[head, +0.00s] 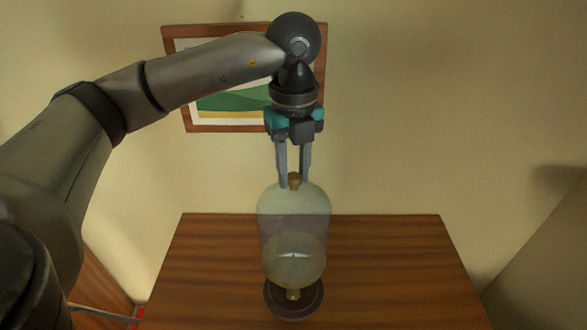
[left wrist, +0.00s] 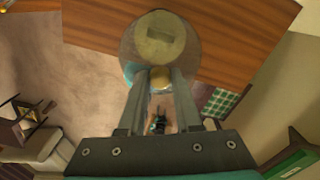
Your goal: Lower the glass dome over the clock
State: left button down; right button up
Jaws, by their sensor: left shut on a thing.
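My left gripper (head: 294,180) points straight down and is shut on the wooden knob (head: 294,182) of the clear glass dome (head: 285,205). The dome hangs upright, and the knob also shows between the fingers in the left wrist view (left wrist: 160,77). The clock (head: 295,258) has a round pale face and stands on a dark round base (head: 272,307) on the table. The face overlaps the lower dome in the head view. The base shows below the glass. The dome's lower rim is faint, so I cannot tell its exact height. My right gripper is out of view.
The wooden table (head: 390,265) is clear on both sides of the clock. A framed picture (head: 215,112) hangs on the wall behind my left arm. The left wrist view also shows carpet (left wrist: 80,95) and furniture (left wrist: 20,118) away from the table.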

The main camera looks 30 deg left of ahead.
aim_at(293, 189)
pick_arm(q)
jog(key=shift+f+b, duration=1.65)
jog(key=shift+f, duration=0.45)
jog(key=shift+f+b, duration=1.15)
jog(key=shift+f, duration=0.2)
jog(key=shift+f+b, duration=1.2)
jog(key=shift+f, duration=0.45)
jog(key=shift+f+b, duration=0.8)
jog(key=shift+f, duration=0.15)
